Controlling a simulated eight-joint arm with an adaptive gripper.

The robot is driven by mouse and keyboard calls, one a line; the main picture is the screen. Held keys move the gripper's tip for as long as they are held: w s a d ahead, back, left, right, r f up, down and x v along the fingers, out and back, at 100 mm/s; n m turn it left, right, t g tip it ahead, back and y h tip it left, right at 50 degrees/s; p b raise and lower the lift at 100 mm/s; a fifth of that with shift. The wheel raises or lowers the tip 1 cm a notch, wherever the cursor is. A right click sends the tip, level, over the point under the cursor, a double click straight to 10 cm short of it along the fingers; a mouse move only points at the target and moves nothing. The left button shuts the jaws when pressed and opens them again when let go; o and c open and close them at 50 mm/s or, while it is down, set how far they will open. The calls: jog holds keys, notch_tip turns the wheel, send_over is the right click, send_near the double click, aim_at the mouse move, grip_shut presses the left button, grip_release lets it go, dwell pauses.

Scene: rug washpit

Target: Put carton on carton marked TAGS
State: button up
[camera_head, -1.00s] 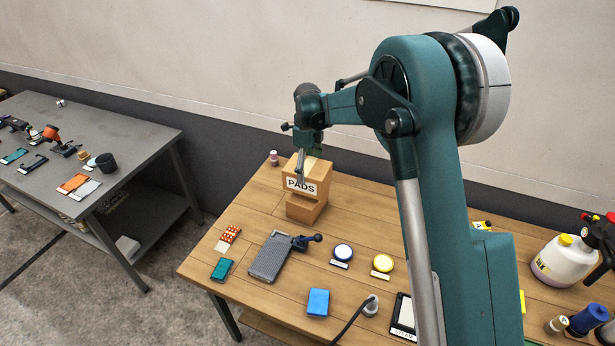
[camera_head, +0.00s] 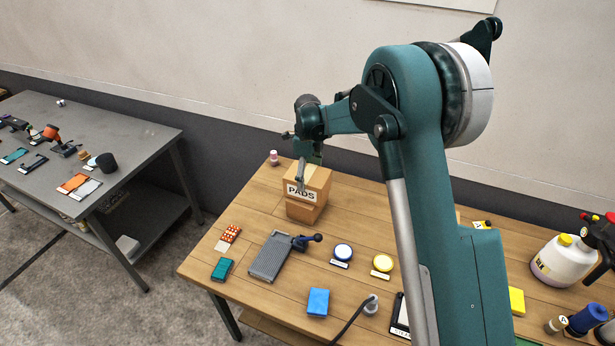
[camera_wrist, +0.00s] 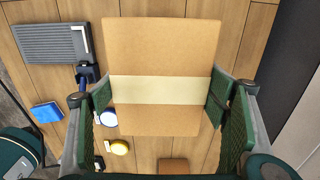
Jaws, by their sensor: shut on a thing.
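A brown carton labelled PADS (camera_head: 318,178) is held in my gripper (camera_head: 304,172) near the back left of the wooden table. In the wrist view the two fingers of my gripper (camera_wrist: 160,97) press on opposite sides of this carton (camera_wrist: 160,45), which has a pale tape band across its top. A second brown carton (camera_head: 304,213) stands on the table directly under it. The held carton looks level and very close to the lower one; I cannot tell whether they touch. No TAGS marking shows on the lower carton.
A grey tray-like plate (camera_head: 270,256) with a dark handle, a blue block (camera_head: 318,302), and white (camera_head: 343,252) and yellow (camera_head: 382,263) round pads lie in front. A small pink-capped bottle (camera_head: 274,157) stands behind left. A white jug (camera_head: 560,262) is far right.

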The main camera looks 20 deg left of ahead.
jog(key=shift+f, duration=0.15)
jog(key=o, duration=1.1)
notch_tip(320, 180, up, 12)
jog(key=shift+r+b, duration=0.2)
jog(key=shift+b, duration=0.1)
dwell(0.3)
